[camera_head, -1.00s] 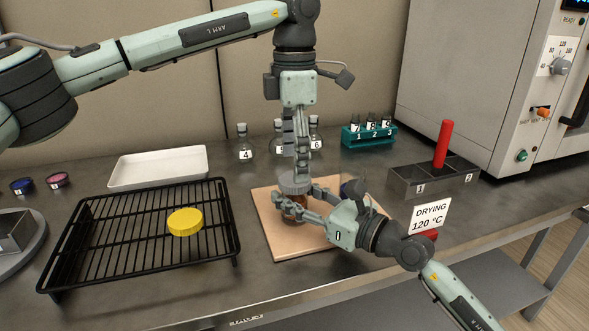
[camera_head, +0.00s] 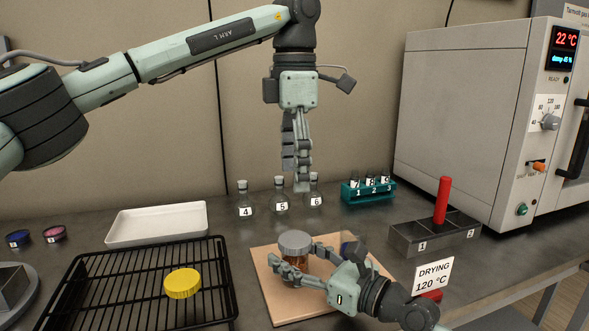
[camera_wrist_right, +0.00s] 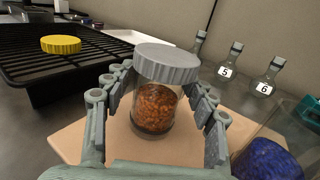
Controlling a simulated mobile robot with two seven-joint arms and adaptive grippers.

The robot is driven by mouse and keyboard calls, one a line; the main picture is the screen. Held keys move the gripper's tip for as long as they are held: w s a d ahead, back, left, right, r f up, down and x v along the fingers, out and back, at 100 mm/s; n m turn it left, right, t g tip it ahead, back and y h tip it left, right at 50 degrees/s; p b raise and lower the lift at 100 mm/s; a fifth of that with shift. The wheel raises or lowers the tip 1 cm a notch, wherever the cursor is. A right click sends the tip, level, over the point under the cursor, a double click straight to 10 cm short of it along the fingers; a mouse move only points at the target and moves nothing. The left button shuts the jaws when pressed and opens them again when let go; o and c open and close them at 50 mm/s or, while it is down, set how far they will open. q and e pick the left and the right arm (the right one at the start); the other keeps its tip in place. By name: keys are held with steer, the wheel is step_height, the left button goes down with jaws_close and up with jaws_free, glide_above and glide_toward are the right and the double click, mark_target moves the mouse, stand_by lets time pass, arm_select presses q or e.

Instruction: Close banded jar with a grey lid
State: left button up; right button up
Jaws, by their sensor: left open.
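The jar (camera_head: 296,262) with orange-brown grains stands upright on the tan board; its band is not clear to me. The grey ribbed lid (camera_head: 295,242) sits on its mouth and looks level. In the right wrist view the jar (camera_wrist_right: 157,108) and grey lid (camera_wrist_right: 167,62) fill the middle. My right gripper (camera_head: 299,266) is low at the jar, one finger on each side, shut on its body below the lid. My left gripper (camera_head: 302,186) is open and empty, pointing down, well above the lid.
A yellow lid (camera_head: 183,283) lies on the black rack (camera_head: 100,300). A blue-filled jar (camera_wrist_right: 268,160) stands right of my right gripper on the board (camera_wrist_right: 80,140). Flasks (camera_head: 280,203), a teal vial rack (camera_head: 368,192), a grey block (camera_head: 432,236) with a red rod and the oven (camera_head: 470,120) stand behind.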

steer(key=shift+o, duration=0.7)
steer(key=v, duration=1.1)
steer(key=shift+f, duration=0.1)
steer(key=shift+s+d, duration=0.35)
steer(key=shift+d, duration=0.05)
